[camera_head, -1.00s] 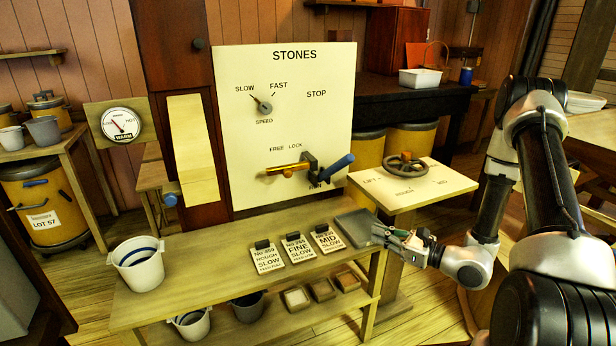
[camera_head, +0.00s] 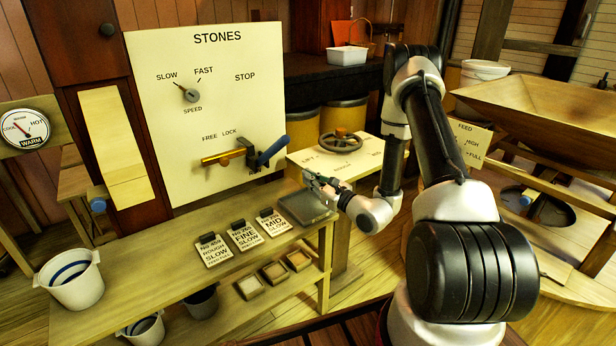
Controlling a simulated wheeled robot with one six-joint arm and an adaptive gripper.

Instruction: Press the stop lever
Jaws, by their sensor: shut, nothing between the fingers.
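The stop lever (camera_head: 272,150) is a blue-handled lever on a dark pivot at the lower right of the cream STONES panel (camera_head: 190,120). It slants up to the right, below the word STOP; the RUN label seen earlier beneath it is hard to make out now. My gripper (camera_head: 311,180) is shut and empty. It appears to the right of and below the lever in the picture, in front of the pedestal and over the right end of the bench. It appears apart from the lever; the depth between them is unclear.
A brass FREE/LOCK handle (camera_head: 222,157) sits left of the lever. A handwheel (camera_head: 341,141) tops the pedestal on the right. The low bench (camera_head: 150,255) carries several label cards and a dark plate (camera_head: 303,208). A wooden hopper (camera_head: 550,110) stands far right.

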